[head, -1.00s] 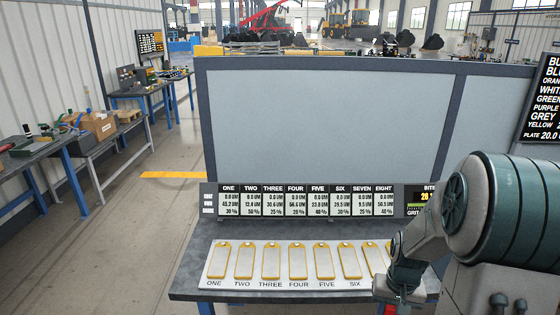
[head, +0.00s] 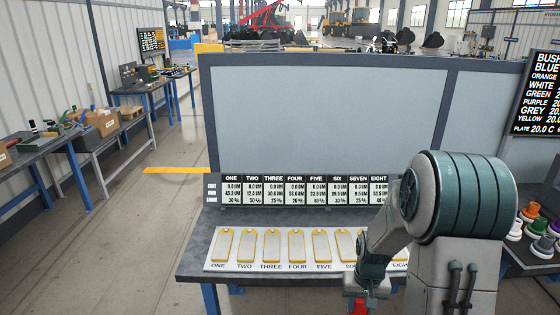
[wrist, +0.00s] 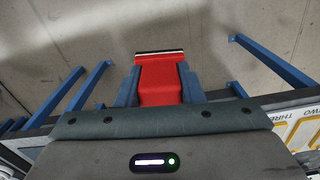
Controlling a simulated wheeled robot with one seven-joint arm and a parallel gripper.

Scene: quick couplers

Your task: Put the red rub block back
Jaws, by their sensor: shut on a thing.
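The red rub block (wrist: 160,82) sits between the two jaws of my gripper (wrist: 158,88) in the wrist view. The gripper is shut on it, and the block's far end carries a pale and dark edge. In the head view the red block (head: 359,306) shows at the bottom, below my wrist, in front of the bench's front edge. The gripper's fingers are mostly hidden there. The wrist view shows floor beyond the block.
The bench (head: 190,262) holds a white board (head: 213,262) with several labelled plates and a row of displays (head: 300,190). My arm covers the bench's right part. Colored couplers (head: 530,212) stand on another table at right. Open floor lies at left.

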